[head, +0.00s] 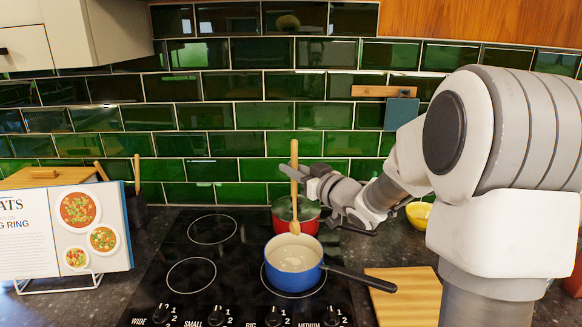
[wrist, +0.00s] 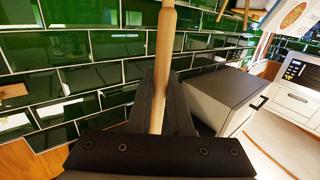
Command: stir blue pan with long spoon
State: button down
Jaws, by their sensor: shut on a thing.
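The blue pan (head: 293,272) with a pale inside stands on the front right ring of the black hob, its dark handle pointing right. The long wooden spoon (head: 294,165) is upright, its bowl end low over the pan's back edge. I cannot tell if the spoon's tip touches the pan. My gripper (head: 308,176) comes from the right and is shut on the spoon's handle, above and behind the pan. In the wrist view the spoon handle (wrist: 164,60) runs up between the two dark fingers.
A red pot (head: 308,211) stands just behind the blue pan. A wooden board (head: 402,301) lies right of the hob and a yellow bowl (head: 418,214) is further back. An open cookbook (head: 68,235) stands at left. The hob's left rings (head: 191,274) are clear.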

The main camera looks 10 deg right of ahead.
aim_at(295, 209)
jog(key=shift+f+b, duration=4.35)
jog(key=shift+f, duration=1.2)
jog(key=s, duration=0.2)
jog(key=shift+s+r, duration=0.2)
jog(key=shift+s, duration=0.2)
jog(key=shift+w, duration=1.35)
